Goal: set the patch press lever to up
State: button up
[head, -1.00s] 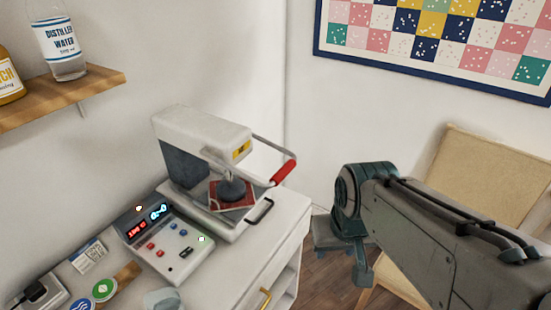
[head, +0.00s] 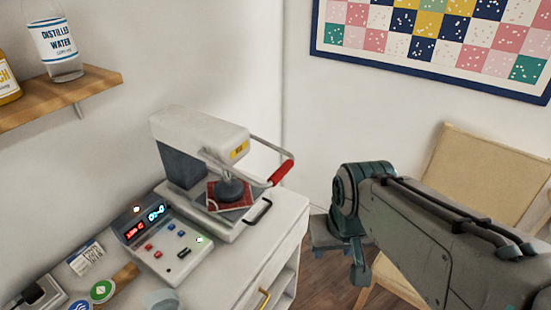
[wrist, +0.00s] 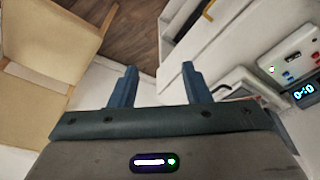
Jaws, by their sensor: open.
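The patch press (head: 205,135) stands on the white cabinet top, grey-white with a yellow label on its head. Its lever (head: 281,173) is a metal bar with a red grip, sticking out forward at the front of the head. The round press foot (head: 229,188) is over a red patch (head: 243,202) on the base, touching or very close. My gripper (head: 338,242) is to the right of the press, beyond the cabinet edge and apart from the lever. In the wrist view my gripper (wrist: 160,82) has its two fingers spread with nothing between them.
A control box (head: 165,242) with lit displays sits in front of the press. A wooden shelf (head: 100,82) with bottles is at upper left. A beige chair (head: 480,185) stands behind my arm. Free floor (head: 335,275) lies right of the cabinet (head: 285,235).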

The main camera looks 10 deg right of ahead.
jog(key=m+t+y+b, duration=0.2)
jog(key=y+b, duration=0.5)
jog(key=y, duration=1.3)
send_near(282, 170)
jog(key=x, duration=0.3)
jog(key=p+x, duration=0.1)
jog(key=x, duration=0.2)
jog(key=f+x, duration=0.1)
jog(key=x, duration=0.3)
jog(key=shift+w+f+p, duration=0.1)
jog(key=shift+w+p, duration=0.15)
jog(key=shift+p, duration=0.1)
grip_shut()
